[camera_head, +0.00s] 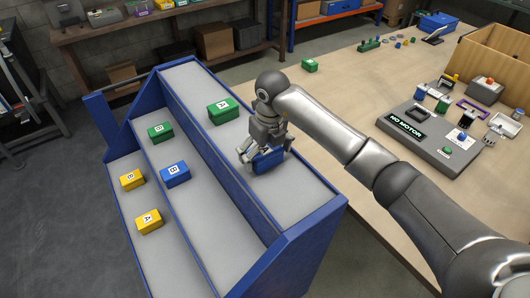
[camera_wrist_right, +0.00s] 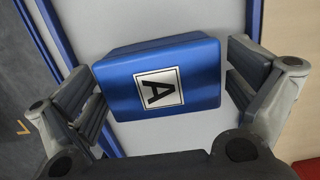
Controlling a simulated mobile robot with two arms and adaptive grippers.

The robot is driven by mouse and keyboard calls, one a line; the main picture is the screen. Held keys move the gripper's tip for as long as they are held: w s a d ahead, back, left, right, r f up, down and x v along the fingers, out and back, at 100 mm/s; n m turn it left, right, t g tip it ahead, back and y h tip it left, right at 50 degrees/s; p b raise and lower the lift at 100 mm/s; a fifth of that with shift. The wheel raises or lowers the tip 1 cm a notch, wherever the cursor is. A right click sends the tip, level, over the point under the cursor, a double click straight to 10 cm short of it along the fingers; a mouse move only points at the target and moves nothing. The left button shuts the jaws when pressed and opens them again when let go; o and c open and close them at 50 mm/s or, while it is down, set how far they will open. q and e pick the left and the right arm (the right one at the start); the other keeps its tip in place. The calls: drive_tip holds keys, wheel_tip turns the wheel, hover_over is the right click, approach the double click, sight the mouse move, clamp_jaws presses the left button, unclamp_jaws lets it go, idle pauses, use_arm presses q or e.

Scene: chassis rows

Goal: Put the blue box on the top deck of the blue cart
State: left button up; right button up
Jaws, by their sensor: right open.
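The blue box marked A (camera_wrist_right: 160,82) lies on the top deck of the blue cart (camera_head: 310,190). It also shows in the head view (camera_head: 268,160), partly hidden by my right gripper (camera_head: 260,150). That gripper is open, with one finger on either side of the box; small gaps show in the right wrist view. A second blue box, marked B (camera_head: 175,174), sits on the cart's middle deck. My left gripper is not in view.
A green A box (camera_head: 223,111) stands farther back on the top deck. A green B box (camera_head: 160,132) is on the middle deck; yellow boxes B (camera_head: 132,179) and A (camera_head: 149,222) are on the lowest. A wooden table (camera_head: 340,100) with a grey chassis (camera_head: 432,140) stands right.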

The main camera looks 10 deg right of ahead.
sight(268, 153)
drive_tip(key=shift+r, duration=0.1)
drive_tip(key=r+b, duration=0.1)
drive_tip(key=r, duration=0.2)
drive_tip(key=r+b, duration=0.1)
drive_tip(key=r, duration=0.3)
drive_tip(key=s+r+b, duration=0.1)
drive_tip(key=r, duration=0.3)
drive_tip(key=shift+s+d+b, duration=0.1)
drive_tip(key=shift+d+b, duration=0.15)
drive_tip(key=shift+b, duration=0.05)
drive_tip(key=shift+s+r, duration=0.1)
drive_tip(key=shift+r, duration=0.35)
